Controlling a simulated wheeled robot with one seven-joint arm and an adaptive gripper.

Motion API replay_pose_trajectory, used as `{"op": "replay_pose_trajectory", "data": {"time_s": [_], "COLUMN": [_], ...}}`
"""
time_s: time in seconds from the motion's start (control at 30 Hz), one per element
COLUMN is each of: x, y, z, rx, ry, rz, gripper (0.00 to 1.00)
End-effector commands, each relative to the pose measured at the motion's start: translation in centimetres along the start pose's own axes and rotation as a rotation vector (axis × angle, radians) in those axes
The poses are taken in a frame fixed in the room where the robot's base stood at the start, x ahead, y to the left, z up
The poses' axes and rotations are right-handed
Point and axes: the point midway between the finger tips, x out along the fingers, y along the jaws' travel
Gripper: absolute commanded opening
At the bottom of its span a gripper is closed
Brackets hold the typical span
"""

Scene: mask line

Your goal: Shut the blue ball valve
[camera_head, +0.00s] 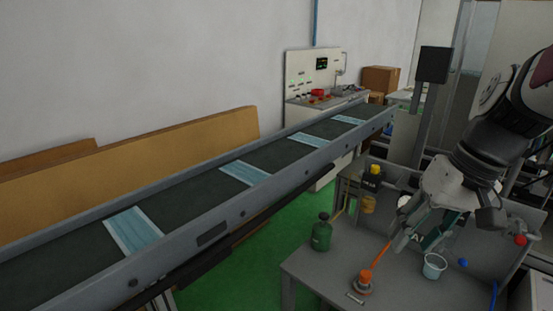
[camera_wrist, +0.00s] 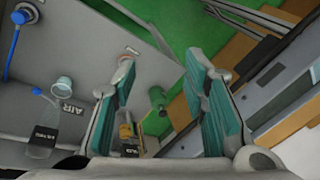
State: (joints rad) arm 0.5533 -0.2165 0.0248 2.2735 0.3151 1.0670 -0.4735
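In the head view, a small round blue part (camera_head: 463,262) shows on the grey bench to the right of a light blue cup (camera_head: 434,266). A thin blue pipe or lever (camera_head: 493,294) stands at the bench's right. In the wrist view, a blue line (camera_wrist: 12,50) with a round fitting shows at the upper left, outside my fingers. I cannot tell which blue part is the valve handle or how it is turned. My gripper (camera_head: 418,240) is above the bench, left of these parts. In the wrist view, its teal-padded fingers (camera_wrist: 163,100) are wide apart and empty.
On the bench (camera_head: 312,272) are a green bottle (camera_head: 321,235), an orange-handled item (camera_head: 366,280) and a red knob (camera_head: 520,240). A conveyor (camera_head: 195,240) carrying several masks runs at the left.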

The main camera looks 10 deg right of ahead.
Motion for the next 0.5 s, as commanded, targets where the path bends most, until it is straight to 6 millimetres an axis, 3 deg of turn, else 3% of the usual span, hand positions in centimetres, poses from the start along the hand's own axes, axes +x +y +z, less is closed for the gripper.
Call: {"op": "replay_pose_trajectory", "data": {"time_s": [0.03,0.2,0.5], "x": [2.5,7.3,15.8], "y": [2.1,8.1,20.8], "z": [-1.5,-4.6,-7.9], "rx": [0.044,0.14,0.288], "ry": [-0.019,-0.027,0.136], "rz": [-0.04,-0.19,-0.476], "gripper": [0.4,0.4,0.4]}}
